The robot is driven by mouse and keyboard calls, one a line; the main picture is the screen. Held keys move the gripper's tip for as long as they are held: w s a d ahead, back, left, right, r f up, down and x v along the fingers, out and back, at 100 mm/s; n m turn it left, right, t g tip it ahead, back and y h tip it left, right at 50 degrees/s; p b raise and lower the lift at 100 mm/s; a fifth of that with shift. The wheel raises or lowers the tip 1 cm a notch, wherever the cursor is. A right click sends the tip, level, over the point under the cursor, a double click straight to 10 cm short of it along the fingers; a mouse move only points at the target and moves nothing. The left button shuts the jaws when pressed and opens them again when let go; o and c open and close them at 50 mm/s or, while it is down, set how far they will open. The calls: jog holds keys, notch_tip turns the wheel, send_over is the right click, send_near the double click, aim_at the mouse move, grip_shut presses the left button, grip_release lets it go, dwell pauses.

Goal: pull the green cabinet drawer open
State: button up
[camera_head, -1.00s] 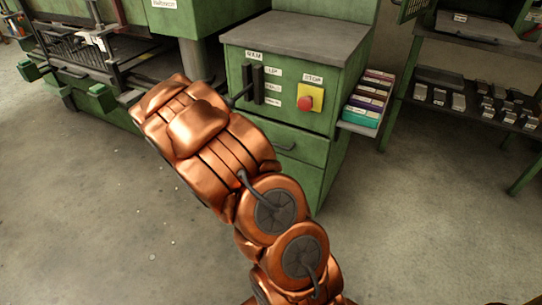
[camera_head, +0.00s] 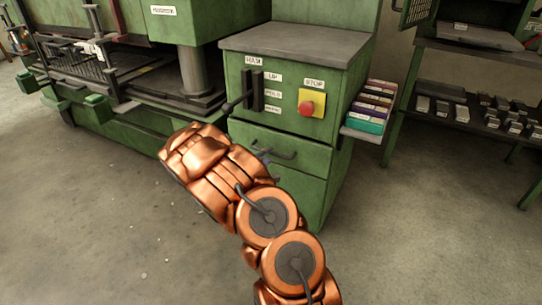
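The green cabinet (camera_head: 300,60) stands in the middle of the head view, below a grey top. Its drawer (camera_head: 305,157) is the green panel under the switch panel, with a dark bar handle (camera_head: 284,155). The drawer front looks about flush with the cabinet. My copper arm reaches up from the bottom and covers the left part of the drawer. A small dark part, likely the tip of my gripper (camera_head: 265,158), shows at the arm's edge beside the handle's left end. Most of the gripper is hidden behind the arm. I cannot tell its opening or whether it touches the handle.
A dark lever (camera_head: 240,101) and a red stop button (camera_head: 307,108) stick out above the drawer. A side tray (camera_head: 362,134) holds colored boxes on the right. A large green machine (camera_head: 125,125) stands at left. The floor in front is clear.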

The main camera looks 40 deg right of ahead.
aim_at(271, 153)
jog(key=shift+b+x, duration=0.4)
jog(key=shift+x, duration=1.25)
grip_shut()
